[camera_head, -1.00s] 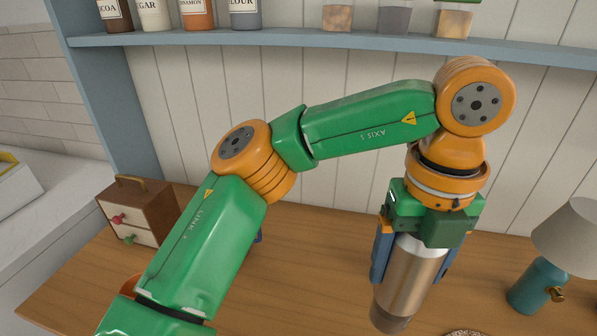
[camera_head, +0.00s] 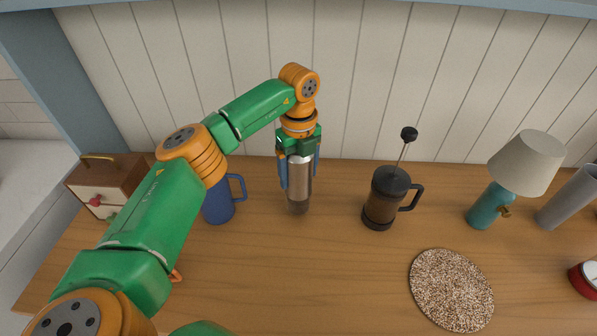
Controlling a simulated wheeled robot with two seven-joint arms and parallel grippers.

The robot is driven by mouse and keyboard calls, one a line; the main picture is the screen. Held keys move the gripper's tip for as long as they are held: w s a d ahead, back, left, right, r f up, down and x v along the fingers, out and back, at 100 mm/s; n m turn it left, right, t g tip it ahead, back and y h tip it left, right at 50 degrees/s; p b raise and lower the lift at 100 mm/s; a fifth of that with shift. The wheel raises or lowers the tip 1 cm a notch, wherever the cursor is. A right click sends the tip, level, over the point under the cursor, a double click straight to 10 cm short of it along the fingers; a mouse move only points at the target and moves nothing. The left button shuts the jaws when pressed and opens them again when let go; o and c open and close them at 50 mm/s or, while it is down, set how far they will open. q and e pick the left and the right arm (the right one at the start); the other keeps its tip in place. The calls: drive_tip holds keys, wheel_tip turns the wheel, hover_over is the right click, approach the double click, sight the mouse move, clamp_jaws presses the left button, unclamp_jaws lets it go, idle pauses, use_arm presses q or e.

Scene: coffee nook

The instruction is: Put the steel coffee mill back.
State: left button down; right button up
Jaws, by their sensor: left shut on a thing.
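The steel coffee mill (camera_head: 300,182) is a slim upright cylinder, brushed metal above with a darker lower end. My left gripper (camera_head: 299,172) comes down on it from above and is shut around its upper part, one blue finger on each side. The mill stands or hovers very close to the wooden counter, between a blue mug and a French press; I cannot tell whether its base touches the wood. My right gripper is not in view.
The blue mug (camera_head: 219,203) is close on the left, the French press (camera_head: 384,200) on the right. A speckled round mat (camera_head: 450,290), a teal lamp (camera_head: 490,205), a grey cylinder (camera_head: 571,198) and a small drawer box (camera_head: 105,182) are around. The front middle counter is clear.

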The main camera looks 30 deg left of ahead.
use_arm(q)
drive_tip(key=shift+s+d+f+p, duration=0.1)
drive_tip(key=shift+f+p, duration=0.25)
drive_tip(key=shift+f, duration=0.65)
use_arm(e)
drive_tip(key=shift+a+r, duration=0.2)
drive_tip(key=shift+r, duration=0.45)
use_arm(q)
drive_tip(key=shift+f, duration=0.1)
unclamp_jaws()
drive_tip(key=shift+r, duration=0.25)
wheel_tip(320, 180, up, 5)
drive_tip(key=shift+f+b, duration=0.15)
drive_tip(key=shift+b, duration=1.05)
wheel_tip(320, 180, up, 7)
drive_tip(key=shift+d+r, duration=0.1)
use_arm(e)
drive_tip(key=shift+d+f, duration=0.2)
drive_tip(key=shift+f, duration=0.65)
